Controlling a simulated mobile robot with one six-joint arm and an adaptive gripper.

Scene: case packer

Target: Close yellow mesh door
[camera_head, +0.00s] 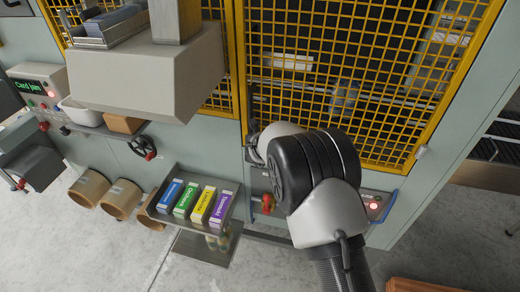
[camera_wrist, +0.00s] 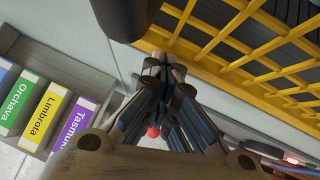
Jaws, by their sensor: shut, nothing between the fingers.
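The yellow mesh door (camera_head: 370,62) fills the upper right of the head view, on the front of the grey-green machine. Its lower mesh and yellow frame also show at the upper right of the wrist view (camera_wrist: 262,68). I cannot tell whether the door is fully flush with its frame. A dark upright handle (camera_head: 250,100) stands at its left edge. My gripper (camera_wrist: 164,68) is shut and empty, its fingertips together below a dark bar and beside the door's lower edge. In the head view my wrist mostly hides the gripper.
A tray (camera_head: 190,226) with several coloured, labelled boxes juts out below, left of my arm. A red knob (camera_head: 267,203) sits beside my wrist. A large grey hood (camera_head: 150,75) is at the upper left. Brown tubes (camera_head: 89,188) stick out at lower left. Open floor lies in front.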

